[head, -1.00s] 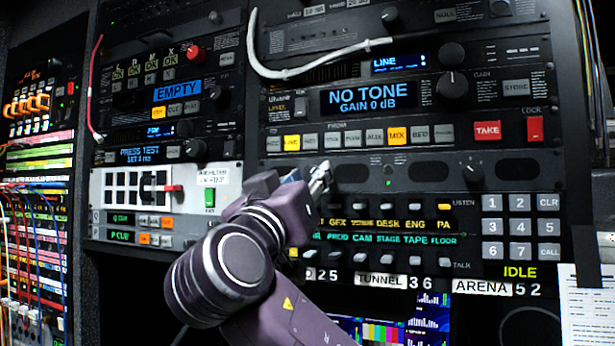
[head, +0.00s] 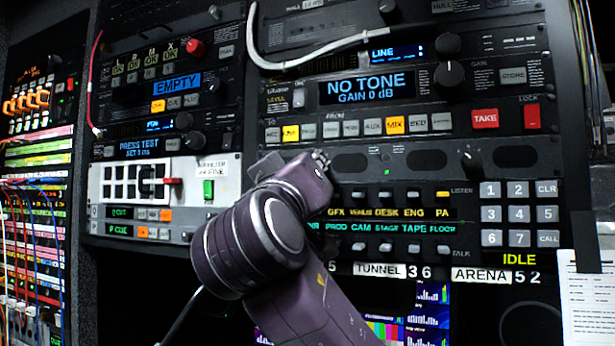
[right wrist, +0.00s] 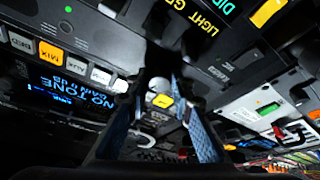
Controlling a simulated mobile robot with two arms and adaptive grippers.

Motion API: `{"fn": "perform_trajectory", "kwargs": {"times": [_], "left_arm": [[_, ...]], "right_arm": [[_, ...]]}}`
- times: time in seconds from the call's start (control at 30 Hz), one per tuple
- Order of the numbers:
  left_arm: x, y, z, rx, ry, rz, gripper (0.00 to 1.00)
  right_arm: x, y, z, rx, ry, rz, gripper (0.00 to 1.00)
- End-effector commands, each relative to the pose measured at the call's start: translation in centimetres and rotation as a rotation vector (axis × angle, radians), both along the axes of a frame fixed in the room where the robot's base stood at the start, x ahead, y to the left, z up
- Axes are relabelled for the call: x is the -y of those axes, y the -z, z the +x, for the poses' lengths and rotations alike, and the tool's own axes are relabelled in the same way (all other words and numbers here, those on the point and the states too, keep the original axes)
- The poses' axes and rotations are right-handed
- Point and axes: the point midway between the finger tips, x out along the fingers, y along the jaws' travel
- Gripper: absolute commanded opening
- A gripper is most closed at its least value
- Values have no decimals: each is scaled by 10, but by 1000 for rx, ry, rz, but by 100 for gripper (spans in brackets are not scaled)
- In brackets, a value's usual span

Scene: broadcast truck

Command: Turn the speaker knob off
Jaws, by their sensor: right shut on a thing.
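The dark speaker panel (head: 425,163) runs across the rack, with oval grilles and a small green light. In the head view my right arm covers that end and the fingertips. The knob's setting cannot be read. My left gripper is not in view.
Just above are the source buttons, with the yellow-lit LINE button (head: 290,133), and the NO TONE display (head: 367,88). Intercom keys (head: 414,194) lie close below. A white cable (head: 310,55) loops above. A patch bay (head: 38,190) with cables stands at left.

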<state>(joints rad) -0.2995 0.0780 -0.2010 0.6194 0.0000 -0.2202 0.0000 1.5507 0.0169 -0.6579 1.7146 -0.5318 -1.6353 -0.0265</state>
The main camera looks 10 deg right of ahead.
Motion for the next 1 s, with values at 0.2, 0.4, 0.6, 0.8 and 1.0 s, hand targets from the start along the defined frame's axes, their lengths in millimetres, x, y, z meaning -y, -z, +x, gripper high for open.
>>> {"fn": "perform_trajectory", "kwargs": {"times": [0.2,0.4,0.6,0.8,1.0], "left_arm": [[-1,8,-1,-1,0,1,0],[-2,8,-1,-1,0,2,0],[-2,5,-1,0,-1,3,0],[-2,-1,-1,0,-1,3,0],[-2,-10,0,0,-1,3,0]], "right_arm": [[0,-1,-1,-113,-4,-171,0],[1,-3,-2,-221,-4,-331,0],[2,-5,-2,-326,-3,-489,0],[2,-7,-3,-433,-2,-646,0],[3,-8,-3,-540,-1,-805,0]]}}
